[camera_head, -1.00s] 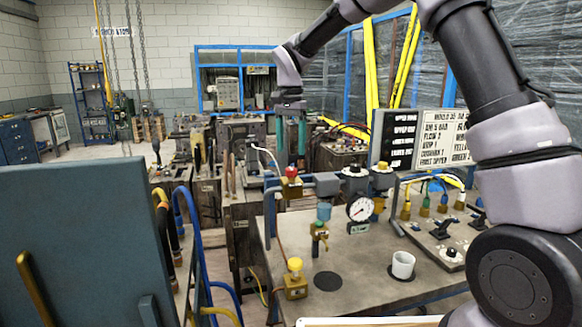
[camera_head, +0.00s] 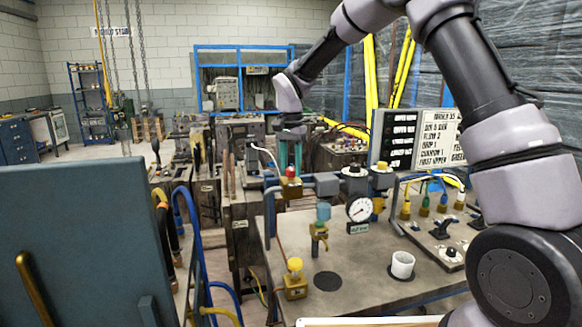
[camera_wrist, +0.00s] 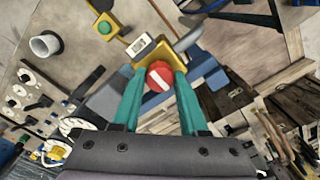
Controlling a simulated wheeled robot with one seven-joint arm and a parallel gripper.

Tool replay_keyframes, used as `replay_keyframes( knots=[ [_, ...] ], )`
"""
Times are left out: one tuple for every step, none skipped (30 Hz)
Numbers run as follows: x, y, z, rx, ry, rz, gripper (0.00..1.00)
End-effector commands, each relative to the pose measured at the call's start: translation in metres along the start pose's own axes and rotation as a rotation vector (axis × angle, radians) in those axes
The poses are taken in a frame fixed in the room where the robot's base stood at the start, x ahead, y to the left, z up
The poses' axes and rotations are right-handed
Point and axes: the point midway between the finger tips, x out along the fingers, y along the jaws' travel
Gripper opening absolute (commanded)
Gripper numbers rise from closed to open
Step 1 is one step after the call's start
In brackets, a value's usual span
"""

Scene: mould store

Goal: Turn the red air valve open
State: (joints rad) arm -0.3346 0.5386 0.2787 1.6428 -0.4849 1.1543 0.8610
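The red air valve knob (camera_head: 291,171) sits on top of a small yellow valve body (camera_head: 291,187) at the left end of the grey pipe assembly on the bench. In the wrist view the round red knob (camera_wrist: 159,76) shows a slanted white bar on its face. My gripper (camera_head: 291,168) points down over the knob. In the wrist view its teal fingers (camera_wrist: 160,72) stand on either side of the knob. They look open, with no clear grip; whether either finger touches the knob is hard to tell.
A pressure gauge (camera_head: 360,209), a yellow-topped valve (camera_head: 382,177) and a teal-capped fitting (camera_head: 323,211) stand close right of the red knob. A yellow button box (camera_head: 295,284) and white cup (camera_head: 402,265) are nearer. A blue-grey panel (camera_head: 75,245) fills the left front.

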Motion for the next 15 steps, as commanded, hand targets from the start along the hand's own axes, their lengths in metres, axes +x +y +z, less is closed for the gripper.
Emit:
replay_keyframes(
  knots=[
    [-0.0003, -0.0001, -0.0001, 0.000, 0.000, 0.000, 0.00],
    [-0.0003, -0.0001, -0.0001, -0.001, 0.000, 0.000, 0.00],
    [-0.0003, -0.0001, -0.0001, -0.002, 0.000, 0.000, 0.00],
    [-0.0003, -0.0001, -0.0001, -0.004, 0.000, 0.000, 0.00],
    [-0.0004, -0.0001, -0.0001, -0.007, 0.000, 0.000, 0.00],
    [-0.0004, -0.0001, -0.0001, -0.013, 0.000, -0.001, 0.00],
    [-0.0004, -0.0001, -0.0001, -0.019, 0.000, -0.001, 0.00],
    [-0.0004, -0.0002, -0.0001, -0.027, 0.000, -0.001, 0.00],
    [-0.0005, -0.0002, -0.0001, -0.038, 0.000, -0.001, 0.00],
    [-0.0005, -0.0001, -0.0002, -0.050, 0.001, -0.001, 0.00],
    [-0.0005, -0.0002, -0.0002, -0.063, 0.001, -0.001, 0.00],
    [-0.0006, -0.0002, -0.0002, -0.083, 0.001, -0.001, 0.00],
    [-0.0006, -0.0002, -0.0002, -0.100, 0.001, -0.001, 0.00],
    [-0.0006, -0.0002, -0.0003, -0.118, 0.001, -0.001, 0.00],
    [-0.0006, -0.0002, -0.0003, -0.145, 0.001, -0.001, 0.00]
  ],
)
